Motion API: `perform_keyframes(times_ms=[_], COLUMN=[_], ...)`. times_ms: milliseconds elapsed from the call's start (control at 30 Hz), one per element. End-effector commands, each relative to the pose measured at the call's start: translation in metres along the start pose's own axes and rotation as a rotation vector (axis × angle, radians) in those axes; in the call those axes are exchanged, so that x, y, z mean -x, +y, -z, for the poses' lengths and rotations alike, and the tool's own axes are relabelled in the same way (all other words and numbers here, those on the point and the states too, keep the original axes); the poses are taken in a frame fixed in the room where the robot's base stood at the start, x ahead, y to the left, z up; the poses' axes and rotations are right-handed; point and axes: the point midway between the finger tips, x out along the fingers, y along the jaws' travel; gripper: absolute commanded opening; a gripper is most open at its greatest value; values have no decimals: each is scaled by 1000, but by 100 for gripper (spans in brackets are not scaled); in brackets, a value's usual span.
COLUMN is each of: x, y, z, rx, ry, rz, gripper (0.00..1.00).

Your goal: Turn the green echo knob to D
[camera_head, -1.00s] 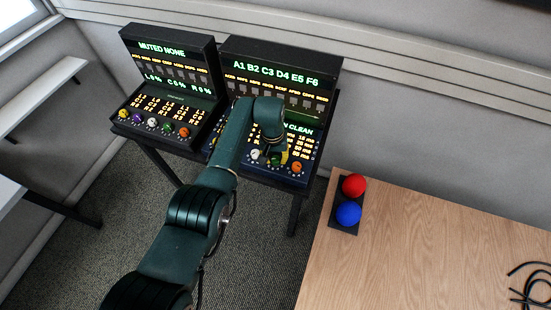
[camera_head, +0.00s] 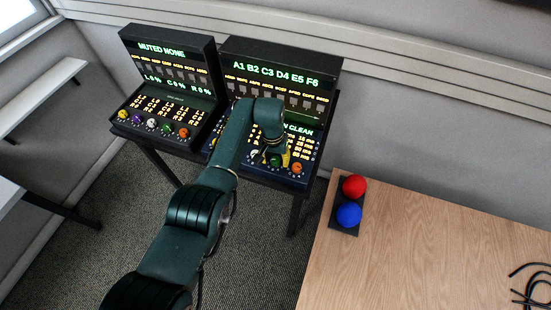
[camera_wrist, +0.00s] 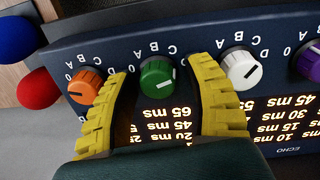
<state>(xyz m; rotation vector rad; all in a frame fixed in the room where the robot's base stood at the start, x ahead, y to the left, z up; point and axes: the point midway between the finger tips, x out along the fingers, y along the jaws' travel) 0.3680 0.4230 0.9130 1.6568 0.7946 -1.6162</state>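The green echo knob (camera_wrist: 157,77) sits on the sloped front of the right console. In the wrist view the panel appears upside down, and the knob's white mark points to the lower right. Letters C, B and A show above it. My gripper (camera_wrist: 161,74) is open, with one yellow finger on each side of the green knob. Gaps show between fingers and knob, so it looks untouched. In the head view my gripper (camera_head: 275,157) is over the right console's knob row, and the green knob (camera_head: 275,162) shows between the fingers.
The orange knob (camera_wrist: 84,86) is close beside one finger and the white knob (camera_wrist: 240,68) beside the other. A purple knob (camera_wrist: 309,61) is farther right. The left console (camera_head: 170,85) stands alongside.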

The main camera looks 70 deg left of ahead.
Motion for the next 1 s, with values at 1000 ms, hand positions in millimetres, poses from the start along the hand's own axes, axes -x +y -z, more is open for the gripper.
perform_keyframes(times_ms=[1000], x=[122], y=[0], z=[1], rx=[1], ry=[2], rz=[-2], gripper=[60])
